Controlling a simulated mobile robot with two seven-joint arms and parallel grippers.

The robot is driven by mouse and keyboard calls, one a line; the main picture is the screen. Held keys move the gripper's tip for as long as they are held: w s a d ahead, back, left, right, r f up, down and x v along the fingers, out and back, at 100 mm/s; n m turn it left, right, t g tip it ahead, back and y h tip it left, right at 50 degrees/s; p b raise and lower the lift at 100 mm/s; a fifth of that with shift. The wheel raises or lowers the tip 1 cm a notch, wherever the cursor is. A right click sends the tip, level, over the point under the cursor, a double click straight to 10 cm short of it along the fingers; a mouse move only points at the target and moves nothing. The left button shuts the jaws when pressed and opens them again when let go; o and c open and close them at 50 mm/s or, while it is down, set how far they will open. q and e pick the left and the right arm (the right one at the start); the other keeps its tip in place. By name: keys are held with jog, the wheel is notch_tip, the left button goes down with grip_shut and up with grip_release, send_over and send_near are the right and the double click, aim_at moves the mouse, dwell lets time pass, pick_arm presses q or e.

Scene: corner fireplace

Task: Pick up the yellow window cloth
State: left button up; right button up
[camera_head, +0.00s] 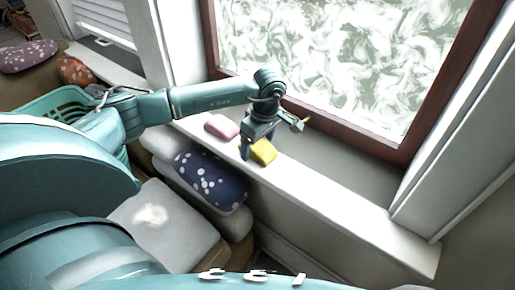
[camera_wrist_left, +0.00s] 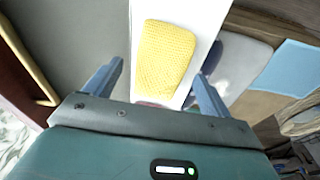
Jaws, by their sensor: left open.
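The yellow cloth (camera_head: 263,151) lies on the white window sill, just beside my left gripper. In the left wrist view the yellow cloth (camera_wrist_left: 163,60) shows a knitted texture and lies between and ahead of the two fingers. My left gripper (camera_head: 256,152) points down over the sill. In the left wrist view, my left gripper (camera_wrist_left: 155,82) is open with nothing between its fingertips that I can see held. Whether a finger touches the cloth cannot be told. My right gripper is not in view.
A pink cloth or sponge (camera_head: 221,126) lies on the sill (camera_head: 310,196) to the left. A dark spotted cushion (camera_head: 212,180) and pale cushions sit below the sill. The window frame (camera_head: 345,134) rises behind. The sill to the right is clear.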

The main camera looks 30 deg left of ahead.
pick_arm(q)
jog(key=shift+f, duration=0.4)
jog(key=shift+c, duration=0.2)
